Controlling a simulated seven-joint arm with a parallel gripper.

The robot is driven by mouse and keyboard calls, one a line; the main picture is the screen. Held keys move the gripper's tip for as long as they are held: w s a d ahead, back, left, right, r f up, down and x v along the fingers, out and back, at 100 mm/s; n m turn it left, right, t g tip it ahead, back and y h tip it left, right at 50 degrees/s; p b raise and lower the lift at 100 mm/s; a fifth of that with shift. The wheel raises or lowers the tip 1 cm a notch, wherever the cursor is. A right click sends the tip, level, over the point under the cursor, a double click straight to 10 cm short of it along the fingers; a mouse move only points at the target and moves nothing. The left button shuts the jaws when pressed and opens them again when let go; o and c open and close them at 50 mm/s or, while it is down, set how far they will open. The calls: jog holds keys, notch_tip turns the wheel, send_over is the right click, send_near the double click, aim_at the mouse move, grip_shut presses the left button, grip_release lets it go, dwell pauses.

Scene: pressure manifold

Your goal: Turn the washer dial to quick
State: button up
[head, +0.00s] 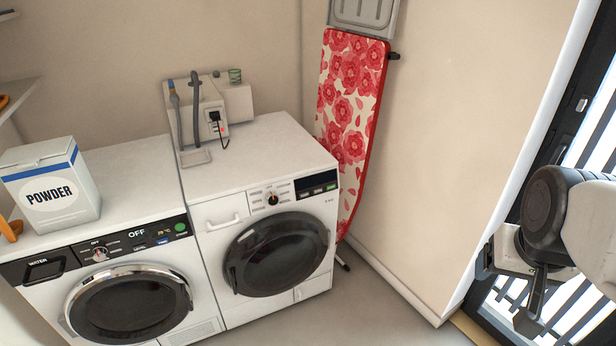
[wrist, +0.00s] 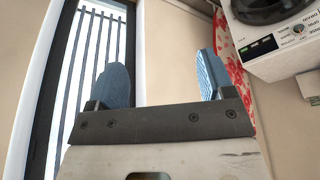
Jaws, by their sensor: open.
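Two white front-loading machines stand side by side in the head view. The right machine (head: 212,262) has a drawer with a handle, a small dial (head: 273,198) with a dark display beside it, and a dark door. Its dial also shows, tilted, in the wrist view (wrist: 299,29). The left machine (head: 203,330) is marked WATER and OFF and has its own dial (head: 99,254). No label names the washer. My gripper (wrist: 160,73) is open and empty, with blue fingers spread wide, well away from both machines.
A POWDER box (head: 52,186) stands on the left machine. A wall unit with hoses and a plug (head: 213,117) is behind the right machine. A floral ironing board (head: 350,95) leans at the wall. Floor in front is clear; a barred glass door (head: 590,310) is at right.

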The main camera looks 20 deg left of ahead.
jog(key=w+a+f+n+t+y, duration=0.1)
jog(key=w+a, duration=0.3)
jog(key=w, duration=0.3)
jog(key=w+a+f+t, duration=0.1)
jog(key=w+a, duration=0.2)
jog(key=w, duration=0.4)
jog(key=w+a+f+n+t+y, duration=0.1)
jog(key=w+a+f+t, duration=0.1)
jog(key=w+a, duration=0.3)
jog(key=w+a+f+n+t+y, duration=0.1)
jog(key=w+a+f, duration=0.3)
jog(key=w+a, duration=0.4)
jog(key=w+a+f+t+y, duration=0.1)
jog(key=w+a+f+t, duration=0.1)
jog(key=w+a+f, duration=0.35)
jog(key=n+t+y, duration=0.3)
jog(key=y, duration=0.4)
send_near(273, 202)
jog(key=x, duration=0.2)
jog(key=shift+f, duration=0.15)
jog(key=shift+w, duration=0.1)
jog(key=shift+x, duration=3.8)
